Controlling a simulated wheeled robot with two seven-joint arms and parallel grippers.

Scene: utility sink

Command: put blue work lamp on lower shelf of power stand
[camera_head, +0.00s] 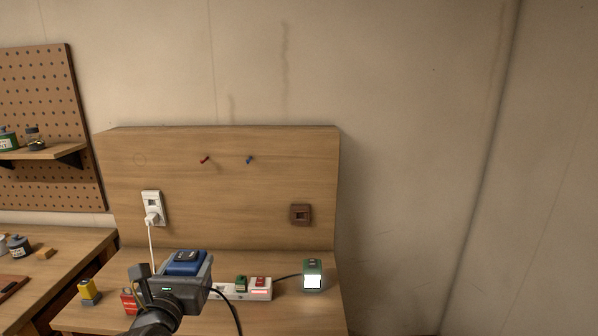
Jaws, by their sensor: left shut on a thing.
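My left gripper (184,274) is shut on the blue work lamp (186,261), held in front of the power stand. Only the lamp's blue top shows clearly; the gripper hides its lower part. A dark cable (231,308) hangs down to the right of the gripper. The wooden power stand (270,222) has an upright back panel and a shelf surface (325,310) in front of it. I cannot make out a separate lower shelf. My right gripper is not in view.
On the stand's surface are a lit green lamp (312,276), a white power strip (260,294) with green and red plugs, a yellow item (89,291) and a red item (129,301). A white plug sits in the wall socket (152,205). A workbench (70,245) stands at left.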

